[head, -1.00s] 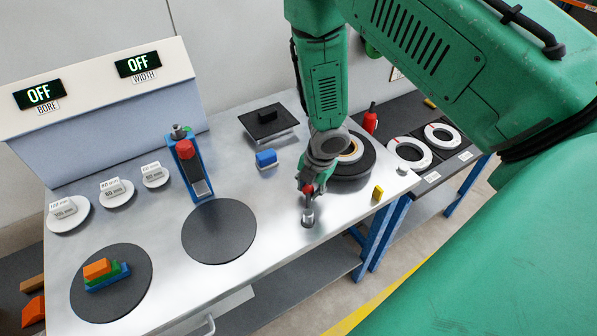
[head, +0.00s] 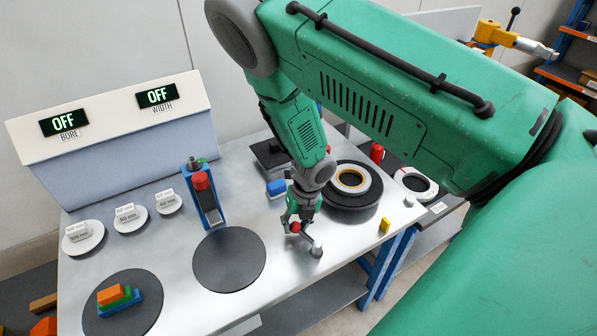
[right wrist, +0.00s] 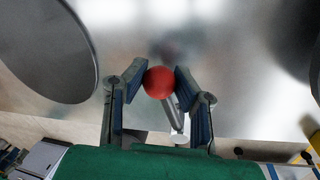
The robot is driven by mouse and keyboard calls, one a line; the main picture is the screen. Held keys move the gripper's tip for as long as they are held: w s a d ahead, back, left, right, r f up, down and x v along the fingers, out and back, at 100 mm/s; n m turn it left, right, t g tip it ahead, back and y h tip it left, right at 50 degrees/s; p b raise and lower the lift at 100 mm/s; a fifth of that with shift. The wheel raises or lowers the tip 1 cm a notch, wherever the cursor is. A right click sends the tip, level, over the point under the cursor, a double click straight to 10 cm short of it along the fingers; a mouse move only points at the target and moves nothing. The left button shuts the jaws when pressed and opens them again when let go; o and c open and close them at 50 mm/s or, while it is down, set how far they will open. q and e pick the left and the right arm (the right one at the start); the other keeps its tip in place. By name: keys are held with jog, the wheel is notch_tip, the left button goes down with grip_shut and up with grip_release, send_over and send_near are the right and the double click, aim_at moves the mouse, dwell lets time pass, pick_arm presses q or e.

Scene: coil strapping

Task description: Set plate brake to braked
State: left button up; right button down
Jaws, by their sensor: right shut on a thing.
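The plate brake is a lever on the front edge of the steel table, with a grey post (head: 317,250) and a red ball knob (head: 295,227) at its end. The lever slants from the post up and to the left in the head view. My right gripper (head: 298,221) is shut on the red knob. In the right wrist view, the knob (right wrist: 159,82) sits between the two fingertips, with the grey lever arm (right wrist: 173,115) running below it. The round dark plate (head: 352,204) behind the lever carries a ring with a yellowish inner band (head: 350,180). My left gripper is out of view.
A yellow block (head: 385,226) stands right of the lever, and a blue block (head: 277,187) behind it. A flat dark disc (head: 229,260) lies left, with a red-topped blue stand (head: 205,195) behind it. Open steel table surface lies between the disc and lever.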

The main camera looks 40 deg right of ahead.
jog(key=shift+w+a+r+n, duration=0.25)
jog(key=shift+n, duration=0.15)
dwell(0.3)
jog(key=c, duration=1.2)
grip_release()
jog(key=shift+s+a, duration=0.15)
jog(key=shift+s, duration=0.1)
jog(key=r, duration=0.4)
jog(key=d+r, duration=0.1)
jog(key=r, duration=0.2)
jog(key=s+d+r, duration=0.1)
jog(key=r, duration=0.3)
jog(key=shift+r, duration=0.35)
